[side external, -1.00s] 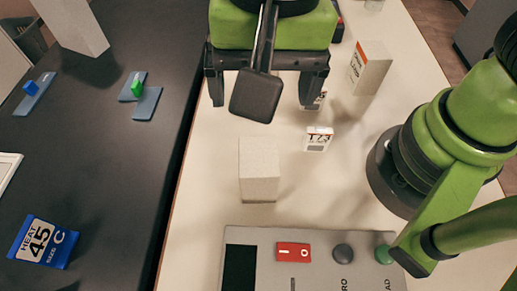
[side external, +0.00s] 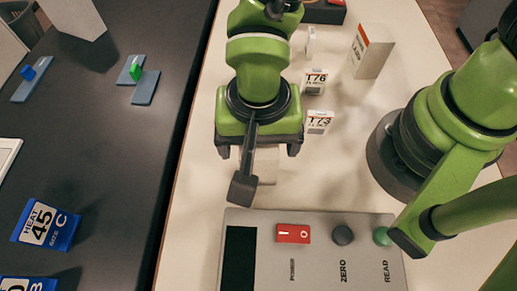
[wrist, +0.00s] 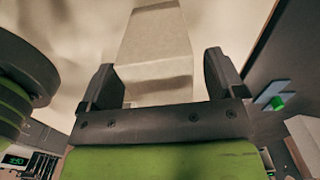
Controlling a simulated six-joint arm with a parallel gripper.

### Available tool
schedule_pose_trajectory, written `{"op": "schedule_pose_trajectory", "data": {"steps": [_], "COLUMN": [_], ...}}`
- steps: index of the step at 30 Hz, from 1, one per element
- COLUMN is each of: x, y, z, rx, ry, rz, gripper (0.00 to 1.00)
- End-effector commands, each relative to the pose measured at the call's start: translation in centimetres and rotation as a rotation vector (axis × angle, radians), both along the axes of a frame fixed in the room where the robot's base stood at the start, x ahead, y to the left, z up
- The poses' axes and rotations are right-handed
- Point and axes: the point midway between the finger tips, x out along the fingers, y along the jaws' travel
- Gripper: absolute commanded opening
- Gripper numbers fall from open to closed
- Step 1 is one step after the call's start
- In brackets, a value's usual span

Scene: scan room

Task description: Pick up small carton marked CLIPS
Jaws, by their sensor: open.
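I can read no CLIPS marking in either view. A plain pale carton (side external: 266,168) stands on the cream table, mostly hidden under my gripper (side external: 259,152) in the side view. In the wrist view the pale carton (wrist: 158,50) lies ahead of and between the two fingers of my gripper (wrist: 164,75), with blank faces toward the camera. The fingers are spread apart, one on each side of it. I cannot tell whether either finger touches it.
A grey control panel (side external: 310,270) lies in front. The dark counter (side external: 120,180) is at left.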

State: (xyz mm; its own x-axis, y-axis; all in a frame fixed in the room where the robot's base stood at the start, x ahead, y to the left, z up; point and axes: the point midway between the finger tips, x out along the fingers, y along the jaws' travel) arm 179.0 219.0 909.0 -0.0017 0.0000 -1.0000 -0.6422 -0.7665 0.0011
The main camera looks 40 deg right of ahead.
Motion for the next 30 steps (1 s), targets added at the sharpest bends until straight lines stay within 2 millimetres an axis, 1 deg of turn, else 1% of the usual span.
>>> {"op": "schedule_pose_trajectory", "data": {"steps": [6,7,8,9,11,12,14,16,17,23,26,30], "x": [0.0,0.0,0.0,0.0,0.0,0.0,0.0,0.0,0.0,0.0,0.1,0.1], "y": [0.0,0.0,0.0,0.0,0.0,0.0,0.0,0.0,0.0,0.0,0.1,0.1], "z": [-0.1,-0.1,-0.1,-0.1,-0.1,-0.1,-0.1,-0.1,-0.1,0.0,0.6,2.3], "rx": [0.002,0.002,0.002,0.002,0.002,0.002,0.001,0.002,0.002,0.002,0.003,0.005], "ry": [-0.001,-0.001,-0.001,-0.001,-0.001,-0.001,-0.001,-0.001,-0.001,-0.001,-0.003,-0.004], "rz": [0.000,0.000,0.000,0.000,0.000,0.000,0.000,0.001,0.000,0.000,0.001,0.001], "gripper": [0.88,0.86,0.79,0.70,0.56,0.47,0.34,0.34,0.30,0.29,0.29,0.29]}}
